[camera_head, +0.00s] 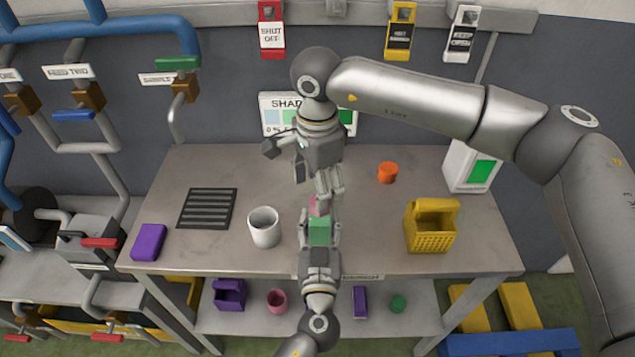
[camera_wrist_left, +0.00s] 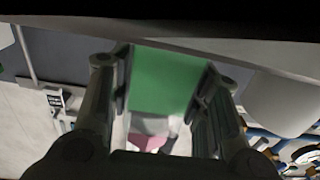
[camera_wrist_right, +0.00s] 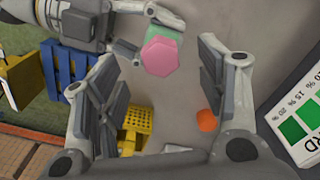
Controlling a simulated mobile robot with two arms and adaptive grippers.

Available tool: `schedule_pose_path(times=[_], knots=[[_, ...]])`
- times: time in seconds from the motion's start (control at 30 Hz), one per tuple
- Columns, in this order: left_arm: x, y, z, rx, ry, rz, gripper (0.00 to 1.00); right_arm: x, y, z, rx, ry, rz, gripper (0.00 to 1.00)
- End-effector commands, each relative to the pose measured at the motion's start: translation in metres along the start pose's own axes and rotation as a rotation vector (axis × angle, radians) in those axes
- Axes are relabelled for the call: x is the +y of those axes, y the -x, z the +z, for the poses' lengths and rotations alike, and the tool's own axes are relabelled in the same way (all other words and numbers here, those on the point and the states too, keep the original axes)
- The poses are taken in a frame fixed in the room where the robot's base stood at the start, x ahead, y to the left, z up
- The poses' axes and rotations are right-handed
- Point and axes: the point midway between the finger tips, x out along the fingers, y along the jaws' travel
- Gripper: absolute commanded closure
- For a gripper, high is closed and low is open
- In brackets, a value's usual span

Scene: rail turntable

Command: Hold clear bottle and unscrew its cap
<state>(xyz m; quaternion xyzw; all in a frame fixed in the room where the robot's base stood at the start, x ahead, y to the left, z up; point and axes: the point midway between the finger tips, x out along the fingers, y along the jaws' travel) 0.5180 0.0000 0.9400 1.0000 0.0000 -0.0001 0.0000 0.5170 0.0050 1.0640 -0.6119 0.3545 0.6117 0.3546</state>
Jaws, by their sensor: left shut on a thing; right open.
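The bottle (camera_head: 320,232) shows a green body and a pink cap (camera_head: 318,207). My left gripper (camera_head: 320,228) is shut on the green body near the table's front edge. In the left wrist view the bottle's green body (camera_wrist_left: 165,80) sits between both fingers, with the pink cap (camera_wrist_left: 147,141) partly seen below it. My right gripper (camera_head: 327,187) is open, just behind and above the cap in the head view. In the right wrist view the six-sided cap (camera_wrist_right: 160,57) faces the camera near the open fingers, with nothing gripped. The exact gap to the cap is unclear.
On the table (camera_head: 375,245) stand a white mug (camera_head: 264,228), a yellow basket (camera_head: 431,228), an orange cup (camera_head: 387,173), a purple block (camera_head: 148,242) and a dark grille (camera_head: 207,208). A white box (camera_head: 470,168) is at the back right. Pipes and valves fill the left.

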Motion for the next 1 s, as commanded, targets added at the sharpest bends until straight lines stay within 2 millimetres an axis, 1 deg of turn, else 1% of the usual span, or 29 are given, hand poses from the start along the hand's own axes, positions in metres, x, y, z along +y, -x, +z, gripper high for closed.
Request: schedule_pose_path(times=[0.37,1.0], knots=[[0.0,0.0,0.0,0.0,0.0,0.0,0.99,0.0,-0.003,0.0,0.0,0.001,0.001,0.36],[0.0,0.0,0.0,0.0,0.0,0.0,0.99,0.001,-0.039,0.0,-0.001,0.001,0.001,0.36]])
